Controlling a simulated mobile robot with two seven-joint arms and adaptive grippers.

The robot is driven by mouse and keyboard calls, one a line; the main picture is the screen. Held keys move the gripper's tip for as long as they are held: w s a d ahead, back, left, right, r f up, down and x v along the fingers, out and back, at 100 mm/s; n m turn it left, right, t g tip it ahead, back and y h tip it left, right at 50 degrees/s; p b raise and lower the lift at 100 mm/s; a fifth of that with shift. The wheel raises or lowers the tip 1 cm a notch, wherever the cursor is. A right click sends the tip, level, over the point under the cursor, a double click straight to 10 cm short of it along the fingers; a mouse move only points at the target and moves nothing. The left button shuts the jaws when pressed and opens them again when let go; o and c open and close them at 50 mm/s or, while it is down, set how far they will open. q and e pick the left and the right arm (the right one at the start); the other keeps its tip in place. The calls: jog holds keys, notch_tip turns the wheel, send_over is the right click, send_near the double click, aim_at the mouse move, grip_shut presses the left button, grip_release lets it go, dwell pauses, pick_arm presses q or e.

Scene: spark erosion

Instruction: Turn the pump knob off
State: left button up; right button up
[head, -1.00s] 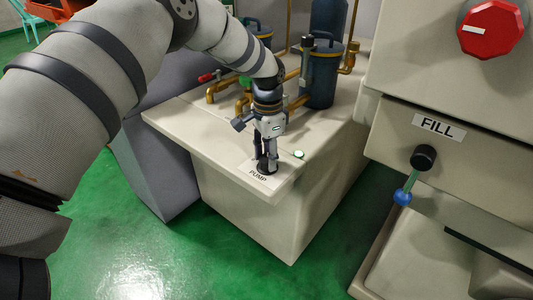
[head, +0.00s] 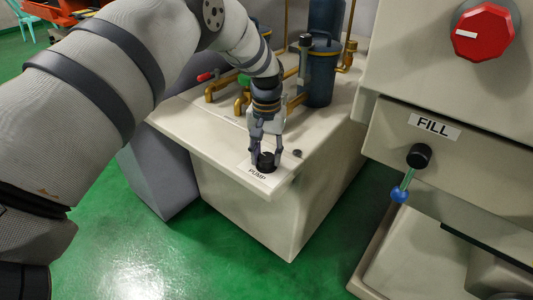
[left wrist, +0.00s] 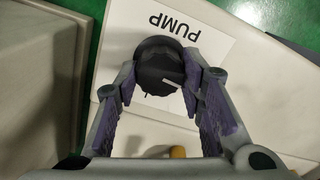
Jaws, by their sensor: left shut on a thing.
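The pump knob (head: 266,161) is a black round knob on the top of a beige cabinet (head: 215,135), just behind the PUMP label (head: 257,174). My left gripper (head: 266,156) comes down from above and is shut on the knob, one finger on each side. In the left wrist view the knob (left wrist: 158,62) sits between the two purple-padded fingers, with a pale pointer line slanting across its face. A small indicator lamp (head: 297,153) right of the knob is dark. My right gripper is not in view.
Brass pipes and dark blue canisters (head: 318,80) stand behind the gripper, with a red-handled valve (head: 206,77). At right, a machine carries a red knob (head: 484,32) and a FILL lever (head: 408,175). Green floor lies clear in front.

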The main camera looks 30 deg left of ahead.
aim_at(267, 156)
pick_arm(q)
jog(key=shift+n, duration=0.5)
jog(key=o, duration=1.1)
jog(key=shift+o, duration=0.2)
notch_tip(267, 156, up, 12)
